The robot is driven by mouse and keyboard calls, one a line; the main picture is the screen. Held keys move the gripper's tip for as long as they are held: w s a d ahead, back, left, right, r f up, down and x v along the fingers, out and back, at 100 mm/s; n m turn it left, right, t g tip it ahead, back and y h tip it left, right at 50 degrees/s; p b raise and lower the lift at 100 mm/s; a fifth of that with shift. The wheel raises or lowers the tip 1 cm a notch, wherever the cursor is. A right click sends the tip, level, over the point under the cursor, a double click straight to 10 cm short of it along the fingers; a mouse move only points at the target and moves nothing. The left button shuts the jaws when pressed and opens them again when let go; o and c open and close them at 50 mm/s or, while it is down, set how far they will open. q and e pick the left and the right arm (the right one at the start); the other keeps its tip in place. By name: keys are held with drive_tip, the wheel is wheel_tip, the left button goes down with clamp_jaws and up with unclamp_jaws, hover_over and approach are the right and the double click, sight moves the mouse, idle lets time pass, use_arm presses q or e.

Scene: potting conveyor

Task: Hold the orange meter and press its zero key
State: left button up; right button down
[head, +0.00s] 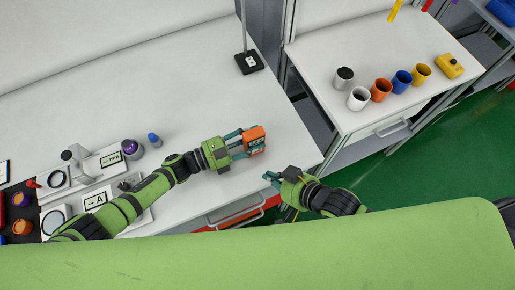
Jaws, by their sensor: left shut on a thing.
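The orange meter (258,133) is in the head view near the right end of the white table. It has an orange case and a dark teal face turned partly up. My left gripper (246,141) is shut on the orange meter, its fingers on either side of the case. I cannot tell whether the meter touches the table. The zero key is too small to make out. My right gripper (270,177) is apart from the meter, below and to its right, near the table's front edge. It holds nothing that I can see, and its finger gap is unclear.
A black stand base (249,62) with a pole is behind the meter. A purple-topped container (131,149) and a blue bottle (154,139) stand left. On the right table are several cups, including an orange cup (381,90), and a yellow device (450,66). A gap separates the tables.

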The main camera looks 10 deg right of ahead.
idle(0.3)
use_arm(q)
drive_tip(key=o, duration=1.4)
drive_tip(key=shift+c, duration=0.2)
